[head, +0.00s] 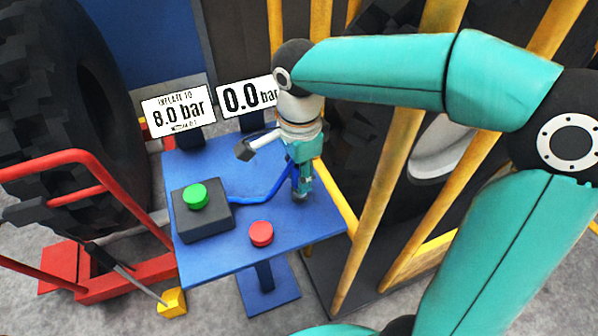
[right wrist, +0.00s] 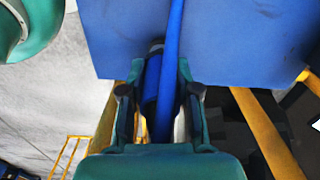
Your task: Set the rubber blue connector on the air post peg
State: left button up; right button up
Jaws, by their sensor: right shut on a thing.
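My right gripper (head: 303,196) reaches down over the right part of the blue air post top (head: 205,262). In the right wrist view its fingers (right wrist: 152,95) are shut on the blue connector (right wrist: 151,84), which has a dark end pointing toward the blue top. A blue hose (head: 262,198) runs from the black box to the gripper; it also crosses the fingers in the right wrist view (right wrist: 174,40). The gripper mostly hides the connector in the head view. I cannot make out the peg in either view. My left gripper is not in view.
On the post stand a black box (head: 205,225) with a green button (head: 194,195), a red button (head: 261,233) and two signs, "8.0 bar" (head: 178,107) and "0.0 bar" (head: 246,97). Yellow bars (head: 372,220) stand close at right. A red trolley (head: 75,200) and large tyre are left.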

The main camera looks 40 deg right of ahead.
jog(key=shift+f, duration=0.35)
jog(key=o, duration=1)
jog(key=shift+o, duration=0.2)
jog(key=shift+r, duration=0.1)
notch_tip(320, 180, up, 12)
jog(key=shift+f, duration=0.1)
